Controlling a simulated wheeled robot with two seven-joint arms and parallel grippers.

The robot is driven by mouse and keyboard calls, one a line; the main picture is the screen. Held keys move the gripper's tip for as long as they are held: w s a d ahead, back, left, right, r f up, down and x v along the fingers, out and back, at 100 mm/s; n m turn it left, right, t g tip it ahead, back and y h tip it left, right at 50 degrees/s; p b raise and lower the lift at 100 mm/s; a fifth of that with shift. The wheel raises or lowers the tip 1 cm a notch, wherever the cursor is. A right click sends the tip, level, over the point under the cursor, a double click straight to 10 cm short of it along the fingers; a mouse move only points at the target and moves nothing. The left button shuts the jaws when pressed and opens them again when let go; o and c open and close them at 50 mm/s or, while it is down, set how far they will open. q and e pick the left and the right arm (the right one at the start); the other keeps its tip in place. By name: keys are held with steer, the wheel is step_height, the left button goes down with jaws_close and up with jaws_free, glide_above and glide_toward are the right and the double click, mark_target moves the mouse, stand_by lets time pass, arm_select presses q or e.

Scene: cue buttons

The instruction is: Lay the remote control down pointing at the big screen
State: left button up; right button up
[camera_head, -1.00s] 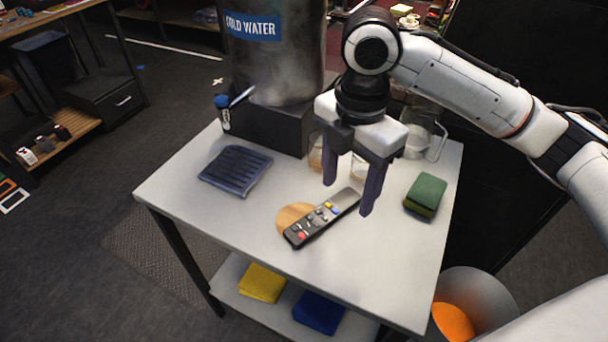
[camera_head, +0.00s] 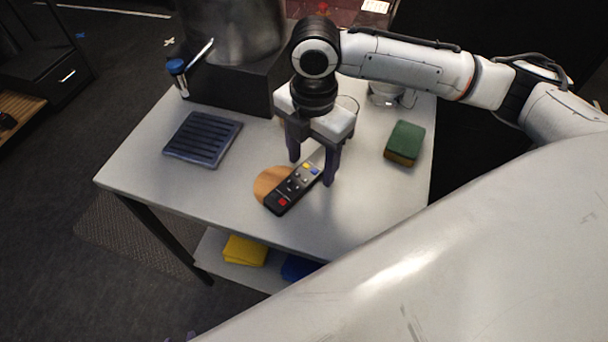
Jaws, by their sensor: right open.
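The black remote control (camera_head: 290,190) lies on the small table, partly over a round wooden disc (camera_head: 266,181). It lies aslant, with its red button at the near-left end and its blue and yellow buttons at the far-right end. My right gripper (camera_head: 312,172) points down at the remote's far end, its two dark fingers apart. One finger is on each side of that end, and I cannot tell whether they touch it. My left gripper is not in view. No big screen can be made out.
The grey table (camera_head: 215,210) also bears a dark ribbed tray (camera_head: 202,139), a green sponge (camera_head: 404,142), a glass jug (camera_head: 386,92) and a metal urn (camera_head: 236,30) on a black stand. Yellow cloths (camera_head: 245,250) lie on the lower shelf. A large pale part of mine covers the lower right.

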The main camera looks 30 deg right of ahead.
steer(key=c, duration=1.3)
